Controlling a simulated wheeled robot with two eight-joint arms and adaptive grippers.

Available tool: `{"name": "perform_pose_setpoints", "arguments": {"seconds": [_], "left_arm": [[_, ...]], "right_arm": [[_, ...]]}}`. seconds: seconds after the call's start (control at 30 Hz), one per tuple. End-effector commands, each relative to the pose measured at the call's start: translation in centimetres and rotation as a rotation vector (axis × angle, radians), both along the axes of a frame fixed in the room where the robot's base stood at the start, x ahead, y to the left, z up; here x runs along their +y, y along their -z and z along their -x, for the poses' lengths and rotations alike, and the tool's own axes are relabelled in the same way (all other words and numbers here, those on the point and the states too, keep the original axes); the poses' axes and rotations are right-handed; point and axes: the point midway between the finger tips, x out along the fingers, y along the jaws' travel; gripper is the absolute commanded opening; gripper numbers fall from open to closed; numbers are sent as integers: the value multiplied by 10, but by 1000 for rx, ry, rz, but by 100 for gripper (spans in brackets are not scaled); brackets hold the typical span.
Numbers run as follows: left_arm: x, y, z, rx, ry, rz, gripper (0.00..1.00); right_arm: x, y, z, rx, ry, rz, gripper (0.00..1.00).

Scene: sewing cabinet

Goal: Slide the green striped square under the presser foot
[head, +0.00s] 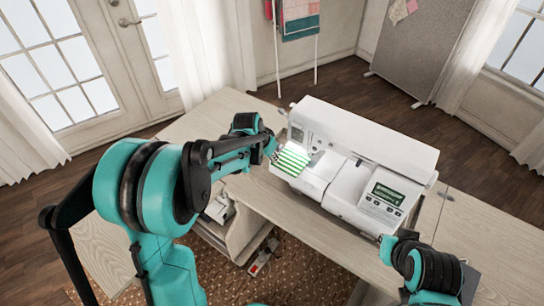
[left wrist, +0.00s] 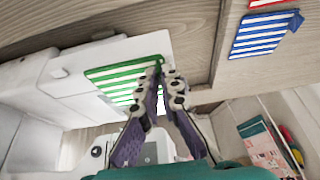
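The green striped square (head: 292,159) lies flat at the left end of the white sewing machine (head: 355,140), over its bed. In the left wrist view the green striped square (left wrist: 112,82) shows large, left of my fingers. My left gripper (head: 274,150) is at the square's left edge. In the left wrist view, the left gripper's fingertips (left wrist: 165,72) are close together at that edge and appear shut on it. The presser foot cannot be made out under the machine's head. My right gripper (head: 388,243) is near the table's front edge, right of the machine; its fingers are too small to read.
A blue striped square (left wrist: 265,36) and a red striped one (left wrist: 268,3) lie on the wooden table (left wrist: 232,75), apart from the machine. An open shelf (head: 240,232) is below the tabletop. The tabletop (head: 205,118) left of the machine has free room.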

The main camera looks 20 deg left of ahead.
Motion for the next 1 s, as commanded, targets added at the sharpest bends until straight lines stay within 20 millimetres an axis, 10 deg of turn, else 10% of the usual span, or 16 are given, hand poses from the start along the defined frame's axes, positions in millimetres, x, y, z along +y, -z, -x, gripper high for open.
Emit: {"name": "perform_pose_setpoints", "arguments": {"seconds": [1.0], "left_arm": [[-4,1,-10,0,1,0,0]], "right_arm": [[0,1,0,0,0,0,0]]}}
